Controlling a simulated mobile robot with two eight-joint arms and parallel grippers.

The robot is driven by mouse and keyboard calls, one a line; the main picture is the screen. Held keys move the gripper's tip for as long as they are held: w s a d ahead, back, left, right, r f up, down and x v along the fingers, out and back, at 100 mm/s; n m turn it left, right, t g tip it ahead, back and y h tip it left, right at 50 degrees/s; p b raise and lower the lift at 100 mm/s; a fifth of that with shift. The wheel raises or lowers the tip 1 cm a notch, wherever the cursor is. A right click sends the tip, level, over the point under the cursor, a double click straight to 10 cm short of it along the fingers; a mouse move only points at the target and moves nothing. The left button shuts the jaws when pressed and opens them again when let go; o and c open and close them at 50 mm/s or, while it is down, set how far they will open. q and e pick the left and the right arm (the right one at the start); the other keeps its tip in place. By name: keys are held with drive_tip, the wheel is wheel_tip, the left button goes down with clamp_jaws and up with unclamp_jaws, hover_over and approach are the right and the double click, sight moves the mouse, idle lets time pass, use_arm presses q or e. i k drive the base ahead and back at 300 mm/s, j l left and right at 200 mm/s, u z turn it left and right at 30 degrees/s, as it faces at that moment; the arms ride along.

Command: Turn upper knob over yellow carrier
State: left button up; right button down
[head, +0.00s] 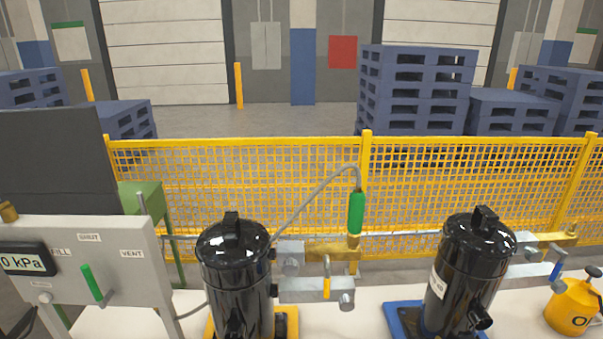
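A black compressor (236,285) stands upright on the yellow carrier (292,322) at the lower middle. Two grey valve blocks stick out from its right side, one above the other. The upper block carries a round grey knob (291,267) on its front face. The lower block has a similar knob (347,301) at its right end. A small yellow lever (326,268) hangs down between them. A green-sleeved hose fitting (355,213) stands upright at the brass right end of the upper block. Neither of my grippers is in view.
A second black compressor (468,275) stands on a blue carrier (403,318) at right, with a blue lever (556,270). A grey panel (95,262) with a green handle and kPa display stands at left. A yellow oil can (571,308) is far right. Yellow fencing (250,190) runs behind.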

sight(290, 266)
drive_tip(key=k+l+u, duration=0.15)
drive_tip(key=l+u, duration=0.2)
drive_tip(key=k+l+u, duration=0.2)
drive_tip(key=l+u, duration=0.15)
drive_tip(key=k+l+u, duration=0.35)
drive_tip(key=i+l, duration=0.1)
drive_tip(key=l, duration=0.05)
